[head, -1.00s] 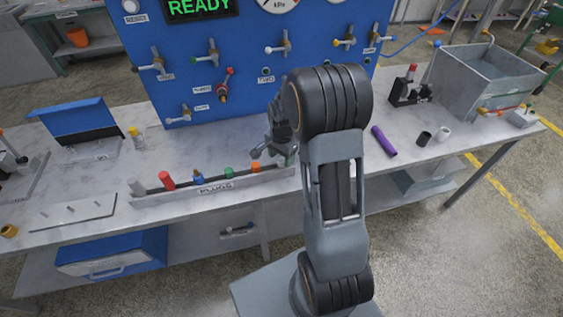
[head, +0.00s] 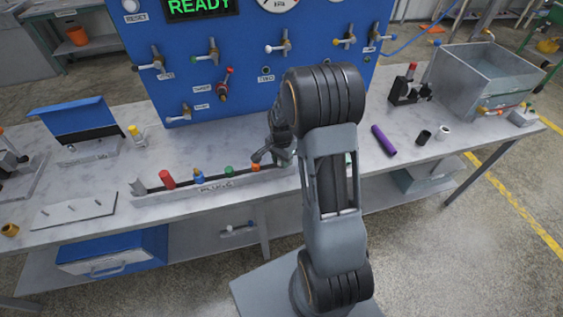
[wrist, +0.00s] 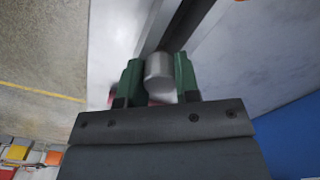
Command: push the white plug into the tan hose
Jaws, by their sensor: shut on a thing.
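In the wrist view the white plug (wrist: 159,72), a pale cylinder, sits between the green fingers of my gripper (wrist: 158,80), which is shut on it. It is at the dark slot of the plug rack (wrist: 165,22); I cannot tell whether it is still seated or lifted. In the head view my gripper (head: 280,152) is at the right end of the rack (head: 215,187), and the arm hides the white plug. I cannot make out a tan hose in either view.
The rack holds grey (head: 137,187), red (head: 167,179), blue (head: 199,176), green (head: 229,172) and orange (head: 256,167) plugs. A blue panel (head: 240,110) with taps stands behind. A purple tube (head: 384,140) and a metal bin (head: 482,80) are at right.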

